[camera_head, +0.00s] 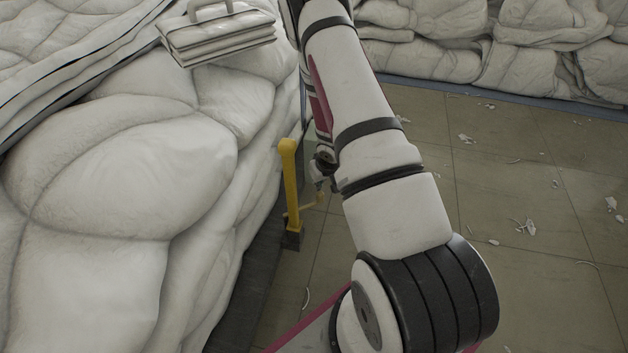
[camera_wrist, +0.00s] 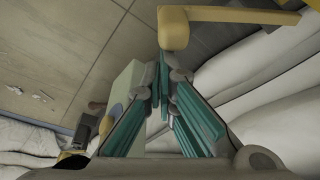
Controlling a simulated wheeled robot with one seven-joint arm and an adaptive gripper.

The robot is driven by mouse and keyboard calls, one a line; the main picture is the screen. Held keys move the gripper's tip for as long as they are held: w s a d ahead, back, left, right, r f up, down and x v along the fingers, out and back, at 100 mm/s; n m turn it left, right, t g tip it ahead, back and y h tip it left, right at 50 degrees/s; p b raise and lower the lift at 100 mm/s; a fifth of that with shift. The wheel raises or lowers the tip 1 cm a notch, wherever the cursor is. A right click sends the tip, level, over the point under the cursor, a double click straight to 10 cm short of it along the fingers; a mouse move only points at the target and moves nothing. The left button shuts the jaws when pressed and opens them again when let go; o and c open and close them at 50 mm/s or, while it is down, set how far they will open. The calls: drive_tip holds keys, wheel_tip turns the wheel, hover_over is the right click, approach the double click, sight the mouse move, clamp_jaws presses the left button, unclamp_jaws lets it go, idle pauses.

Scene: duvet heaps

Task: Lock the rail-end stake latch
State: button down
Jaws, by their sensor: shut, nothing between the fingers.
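A yellow stake (camera_head: 290,185) stands upright in a dark base (camera_head: 292,240) beside the white duvet heap in the head view. A short yellow piece juts from its lower right side, partly hidden by my arm. In the wrist view a yellow bar with a thick rounded end (camera_wrist: 174,28) lies at the top, just beyond my fingertips. My gripper (camera_wrist: 162,72) has teal fingers that come together at the tips, empty, close to that rounded end. I cannot tell whether they touch it. In the head view my gripper is mostly hidden behind my arm, right of the stake.
White duvet heaps (camera_head: 120,170) fill the left, and more (camera_head: 520,50) line the back right. The tiled floor (camera_head: 520,190) at right is open, with scattered white scraps.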

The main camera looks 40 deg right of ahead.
drive_tip(key=s+a+m+g+h+b, duration=0.1)
drive_tip(key=s+a+m+h+b, duration=0.1)
drive_tip(key=s+m, duration=0.4)
drive_tip(key=shift+s+a+m, duration=0.4)
drive_tip(key=shift+s+a, duration=0.3)
drive_tip(key=shift+s, duration=0.9)
drive_tip(key=shift+s+a+f, duration=0.1)
drive_tip(key=shift+s+a, duration=0.05)
drive_tip(key=shift+a, duration=0.05)
drive_tip(key=w+d, duration=0.3)
drive_tip(key=d, duration=0.1)
drive_tip(key=p+v, duration=0.3)
drive_tip(key=v, duration=0.7)
drive_tip(key=shift+w+a, duration=0.15)
drive_tip(key=shift+w, duration=0.1)
drive_tip(key=shift+r, duration=0.25)
